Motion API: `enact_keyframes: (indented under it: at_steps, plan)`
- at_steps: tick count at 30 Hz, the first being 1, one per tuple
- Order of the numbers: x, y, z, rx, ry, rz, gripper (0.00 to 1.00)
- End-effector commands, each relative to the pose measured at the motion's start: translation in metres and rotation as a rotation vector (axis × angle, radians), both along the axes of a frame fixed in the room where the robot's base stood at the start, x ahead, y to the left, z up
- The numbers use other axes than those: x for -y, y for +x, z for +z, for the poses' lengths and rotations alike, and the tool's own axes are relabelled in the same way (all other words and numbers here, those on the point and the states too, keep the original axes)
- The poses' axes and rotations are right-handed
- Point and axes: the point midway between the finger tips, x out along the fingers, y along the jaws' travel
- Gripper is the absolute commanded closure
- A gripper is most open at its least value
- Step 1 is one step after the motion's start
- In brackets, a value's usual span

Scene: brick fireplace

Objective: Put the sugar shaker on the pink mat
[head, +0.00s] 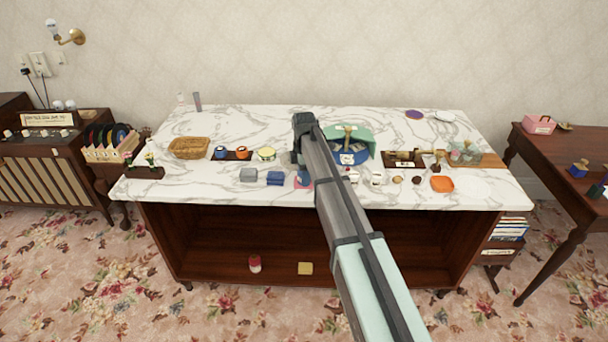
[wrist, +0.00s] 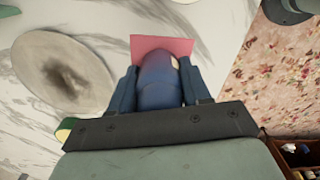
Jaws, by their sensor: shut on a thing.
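My gripper (wrist: 160,82) is shut on a dark blue rounded object with a pale patch, which I take for the sugar shaker (wrist: 158,90). The pink mat (wrist: 163,43) shows just beyond and behind the shaker in the wrist view. In the head view, a small part of the pink mat (head: 304,184) shows near the table's front edge, with blue just above it. My gripper (head: 298,160) is over that spot, and my arm hides much of it. I cannot tell whether the shaker touches the mat.
A blue box (head: 276,178) and a grey box (head: 249,175) stand left of the mat. Small white items (head: 377,178) stand to its right, past my arm. A wicker basket (head: 189,148), a teal and blue container (head: 356,140) and an orange dish (head: 442,184) are on the marble table.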

Motion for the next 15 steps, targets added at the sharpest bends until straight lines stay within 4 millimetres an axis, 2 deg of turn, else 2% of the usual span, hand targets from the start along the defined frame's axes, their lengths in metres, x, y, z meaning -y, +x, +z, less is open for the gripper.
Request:
enact_keyframes:
  at_steps: [1,2,9,15]
  plan:
    - [0.0,0.0,-0.0014,0.0,0.0,0.0,0.88]
    - [0.0,0.0,-0.0018,0.0,0.0,0.0,0.52]
    - [0.0,0.0,-0.0013,0.0,0.0,0.0,0.29]
    - [0.0,0.0,-0.0012,0.0,0.0,0.0,0.27]
